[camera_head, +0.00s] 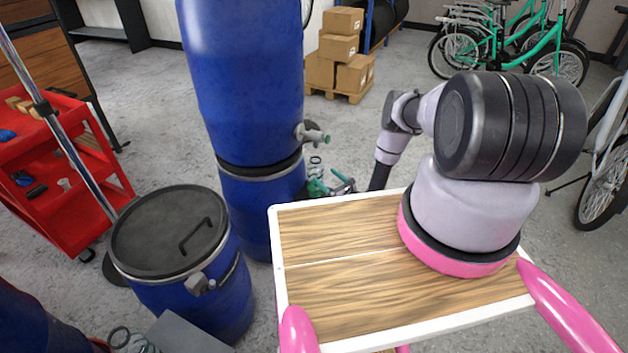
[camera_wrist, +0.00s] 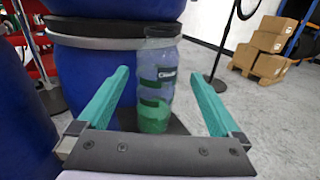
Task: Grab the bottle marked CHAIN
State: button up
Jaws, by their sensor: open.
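A clear bottle with green contents and a dark label (camera_wrist: 156,82) stands upright in the wrist view, in front of the blue drums. The small label print looks like "Chain" but is hard to read. My gripper (camera_wrist: 160,74) is open, with one teal finger on each side of the bottle. The fingers look apart from the bottle, and clear gaps show on both sides. In the head view my gripper (camera_head: 335,184) is small, low beside the stacked drums, beyond my wooden-topped body. The bottle is hard to make out there among the fingers.
Two stacked blue drums (camera_head: 245,75) stand right by the gripper. A lidded blue drum (camera_head: 190,275) stands at left front, and a red cart (camera_head: 65,185) is farther left. Cardboard boxes (camera_head: 340,48) sit on a pallet behind. Grey floor is clear right of the gripper.

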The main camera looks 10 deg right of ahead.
aim_at(315, 169)
jog(key=shift+x, duration=3.6)
jog(key=shift+a, duration=0.1)
grip_shut()
